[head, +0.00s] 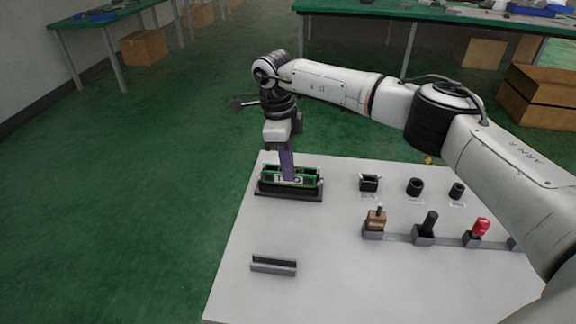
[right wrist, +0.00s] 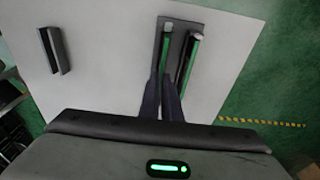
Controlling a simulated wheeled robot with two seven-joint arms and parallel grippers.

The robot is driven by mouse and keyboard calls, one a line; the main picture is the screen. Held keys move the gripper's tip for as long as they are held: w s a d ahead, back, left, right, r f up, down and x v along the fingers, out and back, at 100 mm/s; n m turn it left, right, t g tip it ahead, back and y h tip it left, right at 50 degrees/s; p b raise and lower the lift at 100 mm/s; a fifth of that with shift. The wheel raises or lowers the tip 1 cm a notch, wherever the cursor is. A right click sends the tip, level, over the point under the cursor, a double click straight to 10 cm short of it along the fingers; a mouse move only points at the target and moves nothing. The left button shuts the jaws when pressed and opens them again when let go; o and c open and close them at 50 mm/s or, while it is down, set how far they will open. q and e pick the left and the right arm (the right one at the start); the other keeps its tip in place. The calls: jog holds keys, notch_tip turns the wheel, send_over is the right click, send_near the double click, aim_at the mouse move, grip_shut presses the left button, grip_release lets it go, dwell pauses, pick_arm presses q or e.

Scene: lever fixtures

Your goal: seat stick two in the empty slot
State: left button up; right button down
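My right gripper (head: 287,178) points down with its purple fingers at the black two-slot fixture (head: 262,193) at the back left of the white board. Its fingers (right wrist: 162,98) close on both sides of a thin green stick, stick two (head: 297,181), whose label is partly covered by a finger. In the right wrist view stick two (right wrist: 165,47) lies along the left slot. Another green stick (right wrist: 191,58) stands parallel to its right in the fixture. I cannot tell how deep stick two sits. My left gripper is not in view.
A grey empty holder (head: 273,265) stands at the front left of the board (head: 330,285). Black sockets (head: 414,187) and a row of levers, one with a red top (head: 480,227), stand to the right. Board space between holder and fixture is clear.

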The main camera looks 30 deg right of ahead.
jog(key=shift+f+b, duration=0.4)
jog(key=shift+f, duration=0.45)
jog(key=c, duration=1.9)
grip_release()
notch_tip(320, 180, up, 10)
jog(key=a, duration=0.1)
jog(key=shift+w+b, duration=0.35)
jog(key=shift+b, duration=0.05)
